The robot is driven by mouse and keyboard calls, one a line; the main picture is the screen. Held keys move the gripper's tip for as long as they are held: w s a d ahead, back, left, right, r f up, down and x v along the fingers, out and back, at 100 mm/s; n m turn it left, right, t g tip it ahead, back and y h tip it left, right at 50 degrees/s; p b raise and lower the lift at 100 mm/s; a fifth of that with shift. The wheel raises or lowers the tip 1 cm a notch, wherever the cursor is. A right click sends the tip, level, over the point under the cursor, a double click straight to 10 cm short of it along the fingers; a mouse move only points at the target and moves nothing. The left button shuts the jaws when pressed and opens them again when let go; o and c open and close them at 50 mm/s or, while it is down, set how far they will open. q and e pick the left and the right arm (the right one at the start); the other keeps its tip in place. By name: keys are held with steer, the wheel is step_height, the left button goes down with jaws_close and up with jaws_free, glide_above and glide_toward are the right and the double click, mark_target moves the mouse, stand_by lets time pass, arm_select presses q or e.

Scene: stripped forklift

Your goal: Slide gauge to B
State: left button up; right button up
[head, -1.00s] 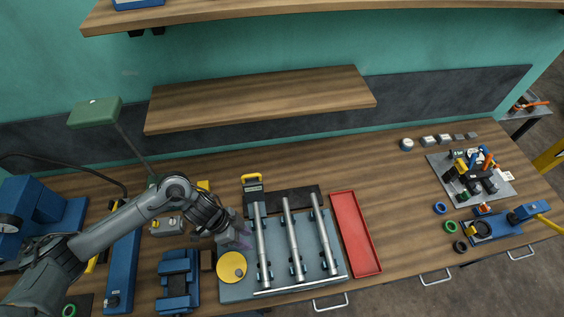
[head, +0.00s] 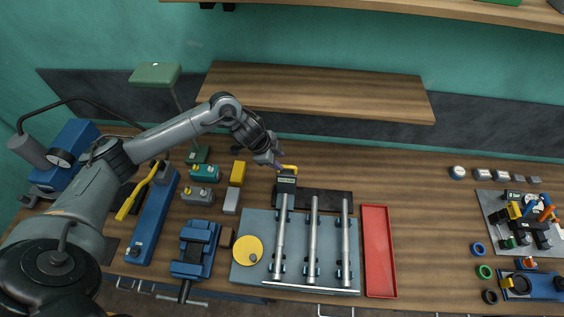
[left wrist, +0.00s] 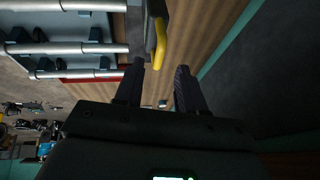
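The gauge is a dark block (head: 286,183) with a yellow handle (head: 289,168), at the back end of the leftmost silver rod (head: 279,238). Three rods lie side by side on a grey-blue plate (head: 255,218). My left gripper (head: 276,163) is at the handle's left, close to it. In the left wrist view my gripper (left wrist: 160,88) has its fingers apart, with the yellow handle (left wrist: 159,45) just beyond and between the tips; contact is unclear. No mark B is readable. My right gripper is not in view.
A dark strip (head: 327,202) lies behind the plate and a red tray (head: 378,250) stands to its right. Left are a yellow disc (head: 247,250), a blue vise (head: 194,249) and small blocks. A wooden shelf (head: 320,92) hangs behind.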

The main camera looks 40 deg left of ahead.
mark_target(285, 166)
arm_select(q)
steer(key=shift+x, duration=2)
jaws_close()
